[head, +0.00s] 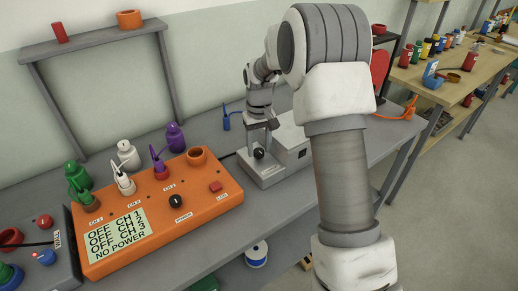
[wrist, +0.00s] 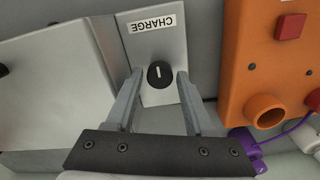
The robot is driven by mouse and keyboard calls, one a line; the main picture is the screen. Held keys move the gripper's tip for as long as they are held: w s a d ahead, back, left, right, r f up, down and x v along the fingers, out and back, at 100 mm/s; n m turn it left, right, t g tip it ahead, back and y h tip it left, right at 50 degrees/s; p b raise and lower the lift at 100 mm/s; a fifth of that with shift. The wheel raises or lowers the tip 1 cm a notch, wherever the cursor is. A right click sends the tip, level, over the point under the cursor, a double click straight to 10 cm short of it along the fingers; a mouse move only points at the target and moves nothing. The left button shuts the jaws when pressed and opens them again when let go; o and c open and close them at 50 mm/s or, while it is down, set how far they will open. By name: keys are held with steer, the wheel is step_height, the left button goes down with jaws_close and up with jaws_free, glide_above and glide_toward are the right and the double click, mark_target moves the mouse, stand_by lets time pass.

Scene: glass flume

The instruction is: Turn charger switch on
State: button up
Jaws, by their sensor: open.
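The charger (head: 290,135) is a grey metal box on the bench, with a lower front plate that carries a round black knob switch (head: 259,154). In the wrist view the knob (wrist: 160,75) has a white mark lying roughly up and down the picture, next to an upside-down CHARGE label (wrist: 154,24). My gripper (wrist: 159,78) is open, with one finger on each side of the knob and gaps visible on both sides. In the head view my gripper (head: 259,143) points down over the plate. Whether the fingertips reach knob depth is unclear.
An orange control box (head: 205,213) stands left of the charger, with a display reading OFF channels and NO POWER, a black knob and a red button (head: 215,187). Several bottles stand along its back. A grey shelf frame (head: 85,45) is behind. An orange clamp-like tool (head: 408,110) lies right.

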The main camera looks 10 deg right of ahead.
steer(key=shift+f, duration=0.25)
jaws_close()
